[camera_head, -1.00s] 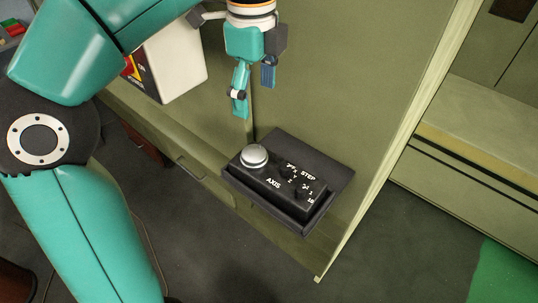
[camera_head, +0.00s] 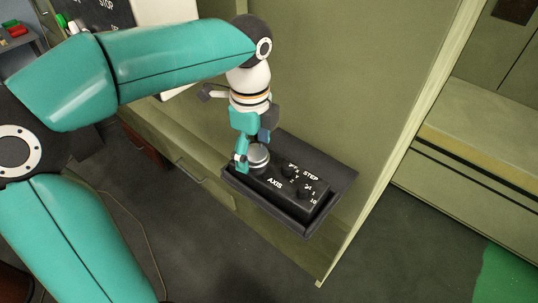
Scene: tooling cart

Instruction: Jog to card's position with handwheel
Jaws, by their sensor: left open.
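The handwheel (camera_head: 259,157) is a round silver knob on the left end of a black pendant box (camera_head: 283,186) marked AXIS and STEP. The box sits on a dark shelf (camera_head: 334,172) fixed to the olive cabinet. Two small black selector knobs are on the box, the STEP knob (camera_head: 304,191) and the AXIS knob (camera_head: 288,171). My left gripper (camera_head: 252,153) points down at the handwheel, fingers open, one finger at its left side and the other behind it. I cannot tell whether they touch it. The position card is not clearly seen. My right gripper is out of view.
The olive cabinet wall (camera_head: 340,90) stands right behind the shelf. A drawer handle (camera_head: 190,172) is at the left below it. A panel marked STOP (camera_head: 112,18) is at the upper left, partly behind my arm.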

